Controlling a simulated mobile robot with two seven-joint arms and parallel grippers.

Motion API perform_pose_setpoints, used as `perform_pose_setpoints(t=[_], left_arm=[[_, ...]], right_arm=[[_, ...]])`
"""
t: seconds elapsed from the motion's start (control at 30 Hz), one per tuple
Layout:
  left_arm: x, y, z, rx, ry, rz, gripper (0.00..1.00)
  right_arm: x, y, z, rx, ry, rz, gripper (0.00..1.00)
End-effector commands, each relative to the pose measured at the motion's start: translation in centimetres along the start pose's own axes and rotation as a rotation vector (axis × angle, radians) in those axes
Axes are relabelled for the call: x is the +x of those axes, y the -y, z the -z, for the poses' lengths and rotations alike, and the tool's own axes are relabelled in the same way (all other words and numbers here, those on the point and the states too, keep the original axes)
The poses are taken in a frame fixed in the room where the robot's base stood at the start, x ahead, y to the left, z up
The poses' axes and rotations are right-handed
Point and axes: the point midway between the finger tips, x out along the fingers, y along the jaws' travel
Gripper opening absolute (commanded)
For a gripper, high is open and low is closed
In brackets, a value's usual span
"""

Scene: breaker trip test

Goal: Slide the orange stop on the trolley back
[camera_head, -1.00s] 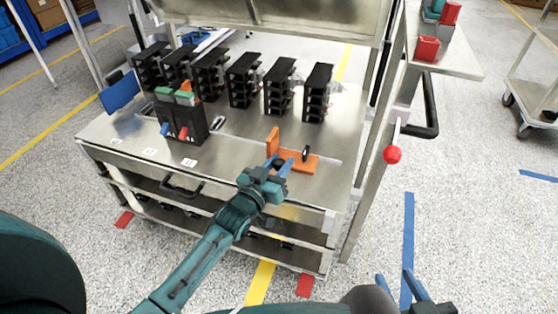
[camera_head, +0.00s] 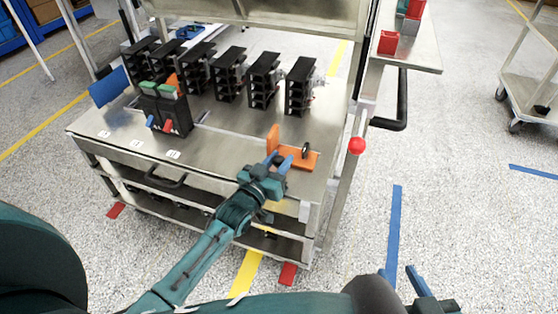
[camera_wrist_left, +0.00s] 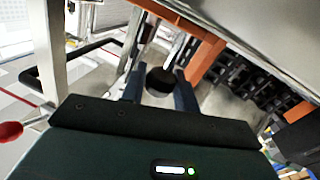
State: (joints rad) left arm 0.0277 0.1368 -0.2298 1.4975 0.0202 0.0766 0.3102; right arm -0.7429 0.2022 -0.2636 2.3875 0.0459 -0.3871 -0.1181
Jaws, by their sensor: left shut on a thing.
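The orange stop (camera_head: 300,160) sits on the trolley's steel top near its right end. It has an upright plate at its left and a dark knob standing on its flat base. My left gripper (camera_head: 279,159) reaches the stop from the front. In the left wrist view a round black knob (camera_wrist_left: 160,81) sits between its two fingers, with the orange stop (camera_wrist_left: 206,60) just beyond. The left gripper is shut on this knob; the exact contact is partly hidden. My right gripper (camera_head: 402,279) is at the bottom right, fingers apart and empty, over the floor.
Several black breakers (camera_head: 299,86) stand in a row along the back of the top. A black unit (camera_head: 165,110) with green blocks and blue and red levers stands at left. A red ball knob (camera_head: 357,146) sticks out at the right side.

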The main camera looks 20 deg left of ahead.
Motion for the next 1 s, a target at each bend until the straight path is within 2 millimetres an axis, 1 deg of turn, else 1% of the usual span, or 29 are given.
perform_pose_setpoints(t=[0.03,0.1,0.13,0.33,0.37,0.57,0.67,0.77,0.87,1.0], left_arm=[[0.1,-0.6,-0.1,-0.004,0.000,-0.010,0.00],[0.1,-0.7,-0.1,-0.005,0.000,-0.010,0.00],[0.1,-0.7,-0.1,-0.005,0.000,-0.010,0.33],[0.0,-0.6,-0.1,-0.004,0.000,-0.009,0.49],[0.0,-0.5,-0.1,-0.004,0.000,-0.008,0.50],[0.0,-0.4,-0.1,-0.003,0.000,-0.006,0.50],[-0.4,-0.3,-0.1,-0.003,0.001,-0.005,0.50],[-1.6,-0.3,0.0,-0.003,0.003,-0.004,0.50],[-3.6,-0.3,0.0,-0.003,0.005,-0.004,0.50],[-6.9,-0.4,0.0,-0.004,0.006,-0.005,0.50]], right_arm=[[0.0,0.0,0.0,0.000,0.000,0.000,0.36],[0.0,0.0,0.0,0.000,0.000,0.000,0.36],[0.0,0.0,0.0,0.000,0.000,0.000,0.36],[0.0,0.0,0.0,0.000,-0.001,0.000,0.36],[0.0,0.0,0.0,0.000,-0.001,0.001,0.36],[0.0,0.1,0.0,0.000,-0.001,0.002,0.36],[-0.1,0.1,0.2,0.001,-0.001,0.002,0.36],[-0.2,0.1,0.6,0.006,-0.004,0.002,0.36],[-0.5,0.0,1.1,0.015,-0.011,0.000,0.36],[-1.1,-0.3,1.6,0.033,-0.016,-0.010,0.36]])
